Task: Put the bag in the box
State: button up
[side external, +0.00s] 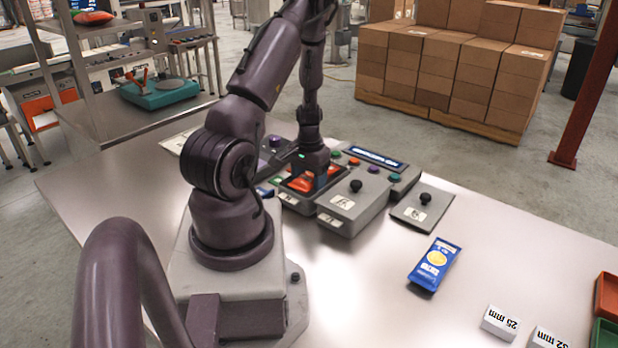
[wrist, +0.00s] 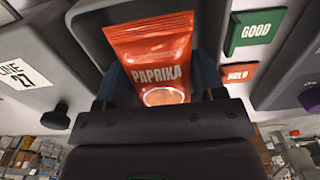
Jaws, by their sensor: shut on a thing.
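An orange-red bag marked PAPRIKA (wrist: 152,60) sits between the fingers of my gripper (wrist: 161,78) in the wrist view, with a finger at each side of it. In the side view, the orange bag (side external: 299,183) is partly hidden by my gripper (side external: 318,180). The bag is over or inside an open grey bay of the grey box-like unit (side external: 291,203); how deep it is, or whether it touches the bottom, I cannot tell. A second bag, blue with a yellow disc (side external: 434,264), lies flat on the table to the right.
A knobbed grey cover (side external: 352,203) is right beside the bay; another knobbed plate (side external: 423,207) lies farther right. Green GOOD (wrist: 255,31) and red HELD (wrist: 242,74) tags stand close to my gripper. White blocks (side external: 500,322) and an orange bin (side external: 607,296) are front right.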

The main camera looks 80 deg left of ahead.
jog(key=shift+f, duration=0.55)
jog(key=o, duration=0.7)
jog(key=shift+c, duration=0.2)
